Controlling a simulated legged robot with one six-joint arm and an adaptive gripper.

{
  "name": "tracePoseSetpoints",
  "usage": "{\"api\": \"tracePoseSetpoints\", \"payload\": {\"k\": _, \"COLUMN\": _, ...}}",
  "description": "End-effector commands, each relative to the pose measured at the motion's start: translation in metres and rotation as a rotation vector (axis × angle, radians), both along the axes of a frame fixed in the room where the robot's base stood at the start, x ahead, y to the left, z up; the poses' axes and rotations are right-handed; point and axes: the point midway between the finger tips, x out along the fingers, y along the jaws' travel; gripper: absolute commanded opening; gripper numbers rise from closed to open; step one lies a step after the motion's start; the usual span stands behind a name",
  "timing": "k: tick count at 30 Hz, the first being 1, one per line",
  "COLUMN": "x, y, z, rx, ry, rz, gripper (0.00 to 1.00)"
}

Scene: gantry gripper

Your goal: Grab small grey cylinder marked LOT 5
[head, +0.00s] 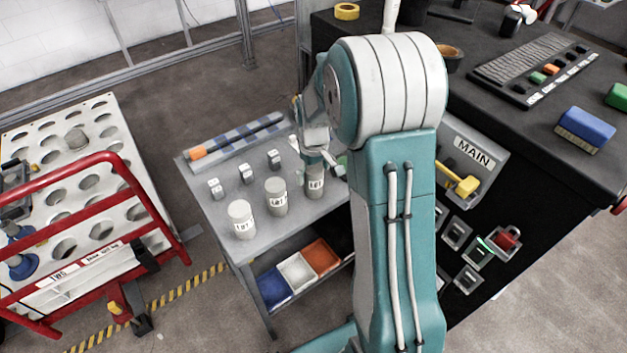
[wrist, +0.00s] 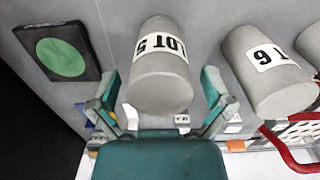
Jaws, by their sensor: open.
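The small grey cylinder marked LOT 5 (wrist: 165,88) stands in the middle of the wrist view, its label upside down there. In the head view it is the rightmost of the grey cylinders (head: 315,187) on the grey cart top, its label partly readable and its top partly covered by my gripper. My gripper (wrist: 160,92) is open, with one finger on each side of LOT 5. A gap shows beside each finger, and I cannot tell whether either touches the cylinder. In the head view my gripper (head: 318,155) is right at the cylinder's top.
A grey cylinder marked 6 (wrist: 268,72) stands close beside LOT 5. Another cylinder (head: 241,219) stands farther left on the cart (head: 215,187). A dark plate with a green disc (wrist: 62,57) lies on LOT 5's other side. Small white-labelled blocks (head: 246,174) stand behind.

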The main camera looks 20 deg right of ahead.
Motion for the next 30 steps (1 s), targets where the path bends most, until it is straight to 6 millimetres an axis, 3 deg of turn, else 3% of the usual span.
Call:
{"api": "tracePoseSetpoints", "payload": {"k": 9, "x": 0.000, "y": 0.000, "z": -0.009, "rx": -0.001, "ry": -0.002, "rz": 0.000, "gripper": 1.00}}
{"api": "tracePoseSetpoints", "payload": {"k": 10, "x": 0.000, "y": 0.000, "z": -0.009, "rx": -0.001, "ry": -0.002, "rz": 0.000, "gripper": 0.95}}
{"api": "tracePoseSetpoints", "payload": {"k": 15, "x": 0.000, "y": 0.000, "z": -0.009, "rx": -0.001, "ry": -0.002, "rz": 0.000, "gripper": 0.20}}
{"api": "tracePoseSetpoints", "payload": {"k": 16, "x": 0.000, "y": 0.000, "z": -0.009, "rx": -0.001, "ry": -0.001, "rz": 0.000, "gripper": 0.09}}
{"api": "tracePoseSetpoints", "payload": {"k": 26, "x": 0.000, "y": 0.000, "z": -0.008, "rx": -0.001, "ry": -0.001, "rz": 0.000, "gripper": 0.10}}
{"api": "tracePoseSetpoints", "payload": {"k": 30, "x": 0.001, "y": 0.000, "z": 0.005, "rx": -0.001, "ry": -0.005, "rz": 0.000, "gripper": 0.10}}
